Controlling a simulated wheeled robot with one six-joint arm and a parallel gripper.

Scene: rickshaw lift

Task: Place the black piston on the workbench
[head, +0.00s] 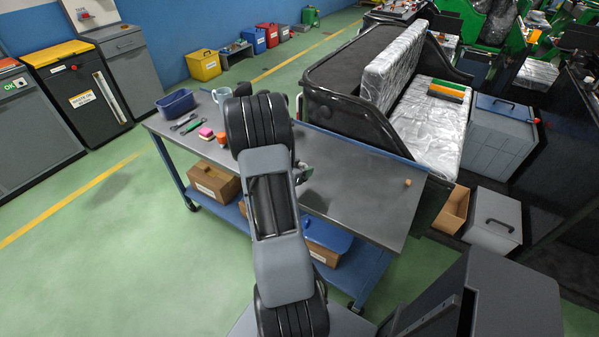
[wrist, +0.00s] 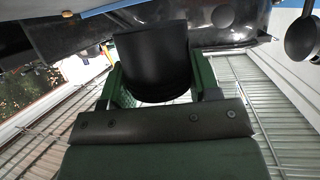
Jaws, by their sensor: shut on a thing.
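The black piston (wrist: 153,62) is a dark, rounded cylinder in the wrist view. My gripper (wrist: 158,84) is shut on it, with a green finger on each side. The workbench (head: 355,200) has a grey top and a blue frame with a lower shelf; it crosses the middle of the head view. My arm reaches over it and hides part of its top. In the head view the piston is hidden behind my arm, so its height above the bench cannot be told there.
A small tan piece (head: 407,183) sits at the right end. The top between it and my arm is clear. The black rickshaw body (head: 345,105) stands behind.

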